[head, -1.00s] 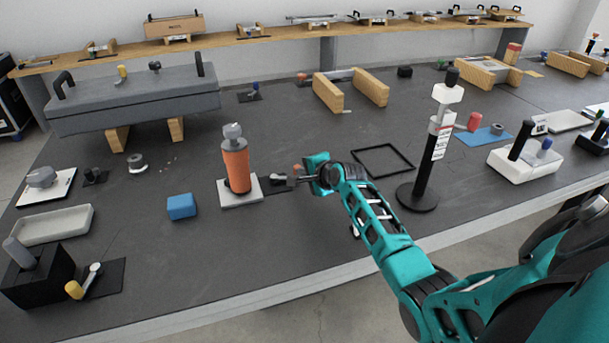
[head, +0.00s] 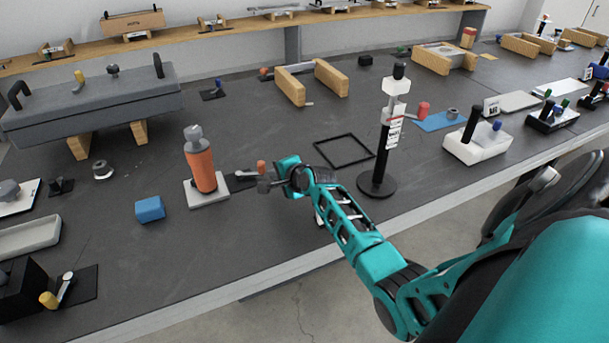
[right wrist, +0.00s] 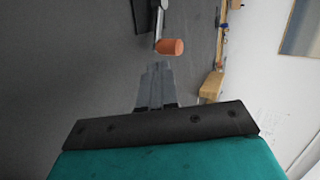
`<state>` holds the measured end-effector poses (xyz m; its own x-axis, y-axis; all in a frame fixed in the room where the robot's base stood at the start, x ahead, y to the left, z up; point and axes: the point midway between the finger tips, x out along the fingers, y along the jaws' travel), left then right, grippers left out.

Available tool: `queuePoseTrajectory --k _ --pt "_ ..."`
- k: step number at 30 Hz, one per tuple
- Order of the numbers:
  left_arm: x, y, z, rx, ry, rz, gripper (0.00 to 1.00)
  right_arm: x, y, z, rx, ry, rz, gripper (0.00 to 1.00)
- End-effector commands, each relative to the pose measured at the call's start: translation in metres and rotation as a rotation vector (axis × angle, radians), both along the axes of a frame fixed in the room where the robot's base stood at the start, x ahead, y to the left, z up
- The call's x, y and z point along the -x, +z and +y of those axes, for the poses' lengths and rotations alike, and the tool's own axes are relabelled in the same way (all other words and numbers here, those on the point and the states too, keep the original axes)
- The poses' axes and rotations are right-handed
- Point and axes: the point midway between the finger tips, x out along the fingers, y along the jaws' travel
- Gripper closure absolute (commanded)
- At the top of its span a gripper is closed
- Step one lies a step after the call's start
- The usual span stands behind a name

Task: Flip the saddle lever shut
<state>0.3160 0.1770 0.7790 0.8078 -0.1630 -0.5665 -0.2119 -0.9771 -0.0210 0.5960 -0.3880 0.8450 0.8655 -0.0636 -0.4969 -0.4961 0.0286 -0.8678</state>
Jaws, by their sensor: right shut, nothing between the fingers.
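A metal lever with an orange knob (head: 261,167) lies on a small dark plate (head: 236,183) beside the orange cylinder. I take it for the saddle lever, though no saddle shape can be made out. In the right wrist view the knob (right wrist: 170,46) ends a light metal arm just beyond my fingertips. My right gripper (head: 266,184) is beside the knob in the head view. In the right wrist view its fingers (right wrist: 155,70) are together and empty, with a small gap to the knob. My left gripper is in no view.
The orange cylinder (head: 201,170) stands on a white base left of the lever. A blue block (head: 150,209) lies further left. A black stand (head: 377,184) rises right of my arm, with a flat black frame (head: 344,138) behind. Dark table is clear in front.

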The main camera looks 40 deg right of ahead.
Motion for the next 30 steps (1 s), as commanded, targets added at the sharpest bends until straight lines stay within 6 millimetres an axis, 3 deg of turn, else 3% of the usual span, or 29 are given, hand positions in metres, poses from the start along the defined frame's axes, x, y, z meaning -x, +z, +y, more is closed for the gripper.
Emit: queuePoseTrajectory --k 6,18,30 --pt "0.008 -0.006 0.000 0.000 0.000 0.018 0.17 0.028 0.014 0.001 -0.001 0.000 0.000 1.00" --pt "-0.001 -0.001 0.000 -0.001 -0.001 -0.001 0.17 0.078 0.043 0.000 -0.001 0.002 0.002 1.00" --pt "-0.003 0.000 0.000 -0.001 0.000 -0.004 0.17 0.088 0.049 0.000 -0.001 0.002 0.003 1.00"
